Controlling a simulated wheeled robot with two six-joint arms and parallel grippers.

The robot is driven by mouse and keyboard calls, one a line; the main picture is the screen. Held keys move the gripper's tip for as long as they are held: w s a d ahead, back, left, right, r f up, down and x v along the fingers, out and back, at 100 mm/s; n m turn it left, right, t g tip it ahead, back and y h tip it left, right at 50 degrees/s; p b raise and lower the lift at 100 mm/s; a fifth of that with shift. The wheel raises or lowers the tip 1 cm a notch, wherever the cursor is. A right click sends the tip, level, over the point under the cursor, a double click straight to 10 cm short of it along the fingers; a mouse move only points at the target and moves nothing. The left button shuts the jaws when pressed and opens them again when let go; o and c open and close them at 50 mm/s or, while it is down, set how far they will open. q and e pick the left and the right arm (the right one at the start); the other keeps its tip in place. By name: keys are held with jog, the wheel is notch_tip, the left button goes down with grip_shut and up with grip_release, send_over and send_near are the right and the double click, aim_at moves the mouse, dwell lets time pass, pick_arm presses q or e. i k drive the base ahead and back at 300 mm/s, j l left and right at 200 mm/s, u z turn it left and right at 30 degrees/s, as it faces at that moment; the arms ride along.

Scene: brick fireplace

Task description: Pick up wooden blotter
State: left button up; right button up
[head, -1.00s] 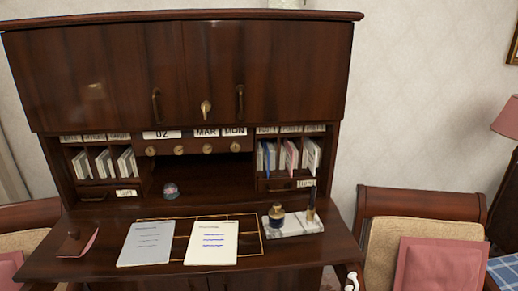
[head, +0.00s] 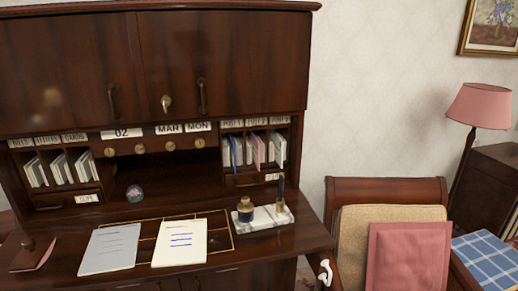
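The wooden blotter (head: 33,254) lies at the left end of the desk's writing surface (head: 60,277). It has a dark wooden top with a knob and a reddish-pink edge along its lower right side. Nothing touches it from above. A small white and dark shape (head: 325,273), seemingly part of my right gripper, shows beside the desk's right front corner, far from the blotter. Its fingers cannot be made out. My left gripper is not in view.
Two written sheets (head: 110,248) (head: 180,243) lie right of the blotter. A marble pen stand (head: 263,219) with an inkwell (head: 245,209) stands further right, a small glass dome (head: 135,193) behind. A chair with a pink cushion (head: 405,257) stands right of the desk.

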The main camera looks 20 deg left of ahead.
aim_at(36, 251)
jog(key=u, duration=0.4)
jog(key=j+u, duration=0.1)
jog(key=u, duration=1.15)
jog(key=j+u, duration=0.1)
jog(key=u, duration=0.3)
jog(key=i+l, duration=0.05)
